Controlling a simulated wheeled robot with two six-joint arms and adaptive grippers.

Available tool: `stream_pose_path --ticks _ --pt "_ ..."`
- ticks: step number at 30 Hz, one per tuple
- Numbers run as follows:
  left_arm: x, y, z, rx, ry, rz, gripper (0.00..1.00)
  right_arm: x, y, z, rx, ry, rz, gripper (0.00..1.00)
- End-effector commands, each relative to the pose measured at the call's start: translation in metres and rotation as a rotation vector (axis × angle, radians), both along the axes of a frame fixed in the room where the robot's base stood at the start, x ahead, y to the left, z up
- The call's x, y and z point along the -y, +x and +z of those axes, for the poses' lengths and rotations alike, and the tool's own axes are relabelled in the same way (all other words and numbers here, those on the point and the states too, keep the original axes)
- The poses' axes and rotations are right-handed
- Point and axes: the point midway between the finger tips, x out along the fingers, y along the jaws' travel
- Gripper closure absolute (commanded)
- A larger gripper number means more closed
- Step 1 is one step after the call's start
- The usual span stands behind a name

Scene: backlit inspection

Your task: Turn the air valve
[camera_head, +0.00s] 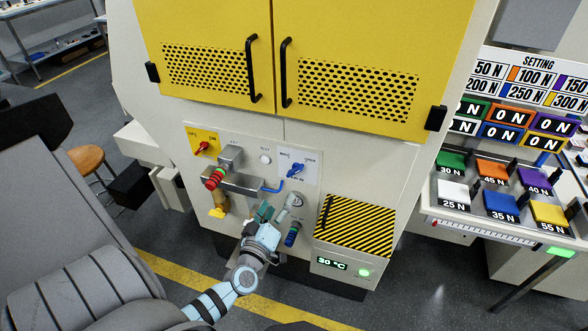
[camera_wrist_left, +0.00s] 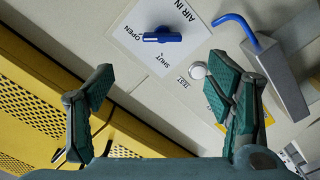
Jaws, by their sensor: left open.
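The air valve (camera_head: 295,170) is a small blue handle on a white plate on the machine's front, right of a grey block. In the left wrist view the blue handle (camera_wrist_left: 163,36) lies across its plate, which reads AIR IN, OPEN and SHUT. My left gripper (camera_head: 272,213) is below the valve in the head view, apart from it. In the left wrist view the gripper (camera_wrist_left: 161,85) is open with nothing between its green-padded fingers, and the handle shows beyond the gap. My right gripper does not show.
A grey block with a blue hooked lever (camera_head: 271,187) sits left of the valve, with a white TEST button (camera_head: 265,159) above it. A red switch (camera_head: 202,147) is farther left. A yellow-black striped box (camera_head: 355,226) juts out at lower right. Yellow doors (camera_head: 345,65) are above.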

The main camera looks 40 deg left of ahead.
Motion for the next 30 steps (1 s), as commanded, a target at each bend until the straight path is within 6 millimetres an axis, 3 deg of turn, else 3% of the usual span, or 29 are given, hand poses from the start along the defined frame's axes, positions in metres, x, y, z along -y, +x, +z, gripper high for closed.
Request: stream_pose_path --ticks 4,9,15,20,27,30 --pt "-0.011 0.028 -0.002 0.003 0.0 0.003 0.27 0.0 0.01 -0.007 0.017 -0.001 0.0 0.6" --pt "-0.028 0.076 -0.005 0.001 0.0 0.003 0.27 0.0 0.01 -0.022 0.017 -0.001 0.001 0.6" --pt "-0.042 0.116 -0.006 -0.003 0.001 0.002 0.27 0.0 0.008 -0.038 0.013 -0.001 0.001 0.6" --pt "-0.046 0.128 -0.005 -0.005 0.0 0.001 0.27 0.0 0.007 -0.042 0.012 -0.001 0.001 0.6" --pt "-0.046 0.129 -0.003 -0.005 0.0 0.001 0.27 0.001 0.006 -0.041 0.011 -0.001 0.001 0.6" --pt "-0.046 0.129 -0.003 -0.005 0.0 0.001 0.41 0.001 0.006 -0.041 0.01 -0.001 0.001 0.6"
